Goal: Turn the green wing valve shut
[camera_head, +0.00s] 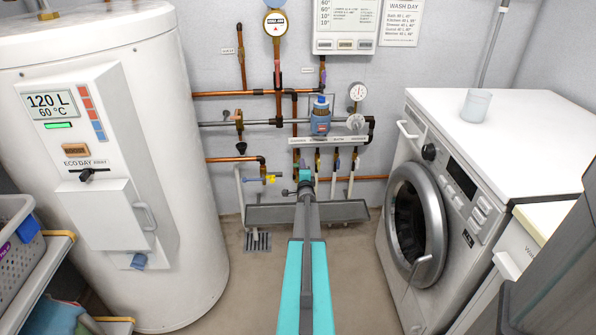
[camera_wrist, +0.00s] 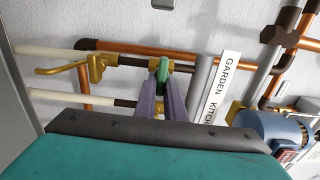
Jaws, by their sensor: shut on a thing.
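The green wing valve (camera_wrist: 162,71) shows in the wrist view as a small upright green wing on a brassy body, set on a pipe. My gripper (camera_wrist: 161,84) is shut on the wing, one finger on each side of it, and the fingers hide part of the handle. In the camera_head view, my gripper (camera_head: 305,176) reaches the lower row of valves under the label strip. There my own wrist largely covers the valve, so I cannot tell the wing's angle from that view.
A yellow lever valve (camera_wrist: 88,68) sits close left of my fingers. A label strip (camera_wrist: 222,88) and a blue pump-like body (camera_wrist: 265,128) are close on the right. A grey trough (camera_head: 345,210) lies below the pipes. The white tank (camera_head: 185,200) and washing machine (camera_head: 480,150) flank my arm.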

